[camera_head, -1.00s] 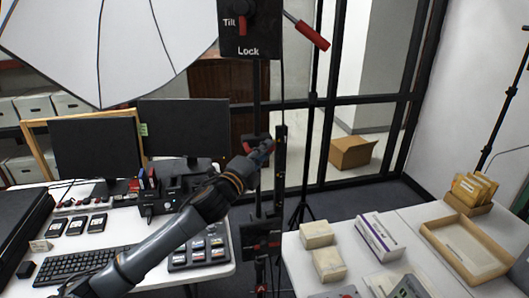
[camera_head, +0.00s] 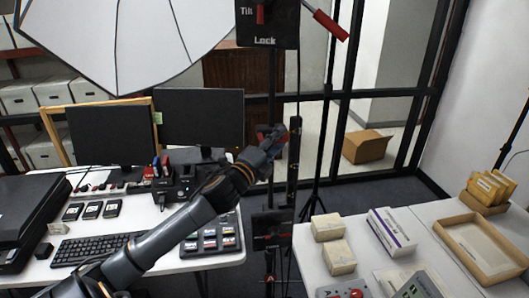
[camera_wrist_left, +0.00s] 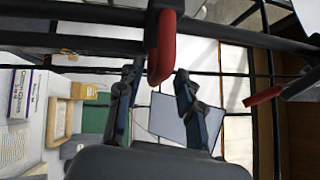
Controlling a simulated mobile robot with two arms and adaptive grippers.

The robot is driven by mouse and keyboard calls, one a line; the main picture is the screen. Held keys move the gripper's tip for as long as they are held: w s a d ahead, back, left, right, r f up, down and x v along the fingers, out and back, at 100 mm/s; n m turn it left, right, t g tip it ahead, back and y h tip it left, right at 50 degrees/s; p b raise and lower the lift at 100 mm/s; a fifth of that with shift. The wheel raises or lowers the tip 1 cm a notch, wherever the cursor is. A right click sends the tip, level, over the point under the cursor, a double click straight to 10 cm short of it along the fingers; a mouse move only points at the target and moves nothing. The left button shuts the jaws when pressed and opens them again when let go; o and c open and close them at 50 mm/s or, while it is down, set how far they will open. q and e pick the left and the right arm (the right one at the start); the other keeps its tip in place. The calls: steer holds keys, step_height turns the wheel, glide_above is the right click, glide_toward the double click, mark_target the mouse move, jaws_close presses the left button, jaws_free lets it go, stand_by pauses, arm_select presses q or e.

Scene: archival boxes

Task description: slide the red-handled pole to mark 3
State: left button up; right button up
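A dark vertical pole (camera_head: 271,185) stands between the two tables, with a red handle (camera_head: 264,133) partway up; the handle also shows large in the left wrist view (camera_wrist_left: 162,55). A black strip (camera_head: 294,160) stands beside the pole; its marks are too small to read. My left gripper (camera_head: 273,140) is at the handle's height, partly covering it. In the left wrist view my left gripper (camera_wrist_left: 159,72) has its fingers apart, with the handle's lower end between the tips; no firm contact shows. My right gripper is not in view.
A black block (camera_head: 272,229) is lower down. Monitors (camera_head: 110,135) and a keyboard (camera_head: 95,248) are left; small boxes (camera_head: 339,257) and a tray (camera_head: 480,262) are right.

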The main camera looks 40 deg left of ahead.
arm_select(q)
steer(key=s+f, duration=0.1)
steer(key=s, duration=1)
steer(key=shift+d+f, duration=0.2)
steer(key=shift+d, duration=0.15)
